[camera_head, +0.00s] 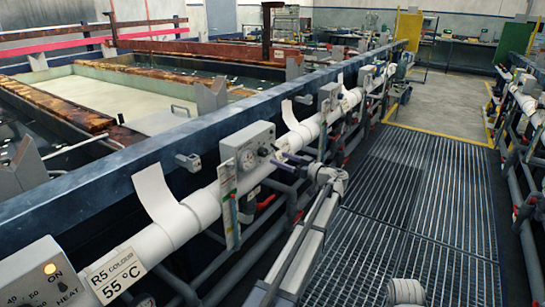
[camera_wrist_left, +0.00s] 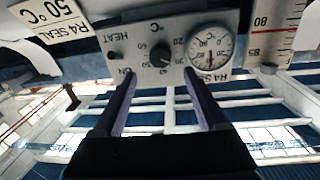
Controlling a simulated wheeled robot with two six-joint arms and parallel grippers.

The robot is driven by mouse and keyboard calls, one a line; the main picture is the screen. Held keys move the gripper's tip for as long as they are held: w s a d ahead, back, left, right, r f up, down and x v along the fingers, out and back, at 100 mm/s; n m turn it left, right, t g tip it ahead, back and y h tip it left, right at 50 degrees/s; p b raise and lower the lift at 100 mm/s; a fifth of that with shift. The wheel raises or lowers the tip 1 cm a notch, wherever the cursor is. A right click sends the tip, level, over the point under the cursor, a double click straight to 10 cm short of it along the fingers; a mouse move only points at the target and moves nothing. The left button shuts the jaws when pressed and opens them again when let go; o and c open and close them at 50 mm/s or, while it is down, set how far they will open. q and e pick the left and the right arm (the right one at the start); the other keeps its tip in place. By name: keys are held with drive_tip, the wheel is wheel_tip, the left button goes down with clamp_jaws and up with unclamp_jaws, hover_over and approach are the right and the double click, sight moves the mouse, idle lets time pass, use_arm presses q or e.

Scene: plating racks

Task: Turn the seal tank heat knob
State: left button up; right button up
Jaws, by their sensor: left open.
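The seal tank control box (camera_head: 234,146) is a grey panel on the rail, with a round gauge (camera_head: 247,160) and a dark heat knob (camera_head: 264,151). In the left wrist view the box appears upside down, with an "R4 SEAL" label, the gauge (camera_wrist_left: 210,46) and the black knob (camera_wrist_left: 160,55) beside a temperature scale. A small black "HEAT" switch (camera_wrist_left: 114,56) is left of it. My left gripper (camera_head: 282,158) is open in front of the box; in the left wrist view its fingertips (camera_wrist_left: 159,72) are apart, either side of the knob's line, apparently empty. My right gripper is not in view.
Another box (camera_head: 38,275) with a lit orange lamp and an "R5 COLOUR 55 °C" label (camera_head: 115,276) is at lower left. White pipe (camera_head: 200,207) and the blue tank rail (camera_head: 110,165) run alongside. Grated walkway (camera_head: 420,200) is clear on the right.

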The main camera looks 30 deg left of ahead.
sight(265, 153)
use_arm(q)
drive_tip(key=a, duration=0.4)
drive_tip(key=w+a, duration=0.1)
drive_tip(key=a, duration=0.1)
drive_tip(key=shift+a, duration=0.4)
clamp_jaws()
